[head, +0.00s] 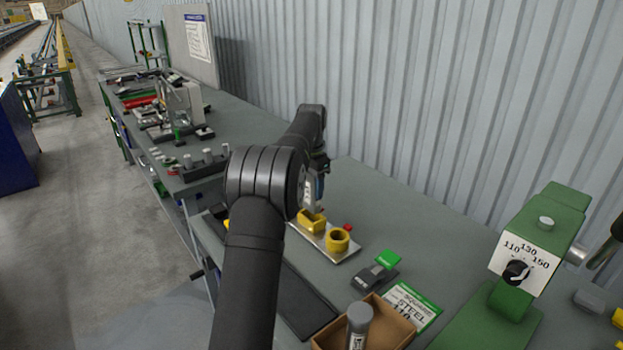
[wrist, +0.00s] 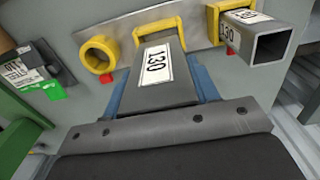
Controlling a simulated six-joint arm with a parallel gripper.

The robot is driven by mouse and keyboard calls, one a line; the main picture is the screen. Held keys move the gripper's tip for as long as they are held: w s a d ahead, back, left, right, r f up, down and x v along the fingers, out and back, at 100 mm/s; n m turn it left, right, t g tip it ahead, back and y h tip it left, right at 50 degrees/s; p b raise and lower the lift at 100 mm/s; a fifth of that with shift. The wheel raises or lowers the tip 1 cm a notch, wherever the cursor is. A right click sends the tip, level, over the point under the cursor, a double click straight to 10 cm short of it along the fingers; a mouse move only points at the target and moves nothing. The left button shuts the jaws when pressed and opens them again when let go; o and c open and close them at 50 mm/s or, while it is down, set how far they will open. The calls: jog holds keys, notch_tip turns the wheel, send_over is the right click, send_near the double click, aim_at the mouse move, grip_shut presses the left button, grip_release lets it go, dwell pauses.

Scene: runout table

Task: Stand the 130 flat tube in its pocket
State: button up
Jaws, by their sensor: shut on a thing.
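In the wrist view my gripper (wrist: 160,92) is shut on the grey flat tube (wrist: 152,98), its blue fingers on both sides. The tube's white label reads 130. Its far end is at the yellow rectangular pocket (wrist: 178,27), with yellow showing around that end. I cannot tell whether it is inside or just in front. In the head view my gripper (head: 319,186) is over the fixture plate (head: 347,256), partly hidden by my arm, and the yellow rectangular pocket (head: 313,222) shows below it.
A square tube (wrist: 272,42) labelled 130 stands in another yellow pocket (wrist: 214,14), close right of the flat tube. The round yellow pocket (wrist: 98,55) is empty. A cardboard box (head: 398,333) with a round tube (head: 358,320) and a green dial stand (head: 540,245) are nearer.

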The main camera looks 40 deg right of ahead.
aim_at(312, 203)
jog(key=shift+f, duration=0.65)
jog(key=shift+f, duration=2.5)
dwell(0.5)
jog(key=o, duration=1.2)
jog(key=shift+c, duration=0.2)
notch_tip(312, 203, up, 17)
jog(key=shift+r, duration=0.15)
notch_tip(312, 203, down, 17)
jog(key=shift+f, duration=0.15)
dwell(0.4)
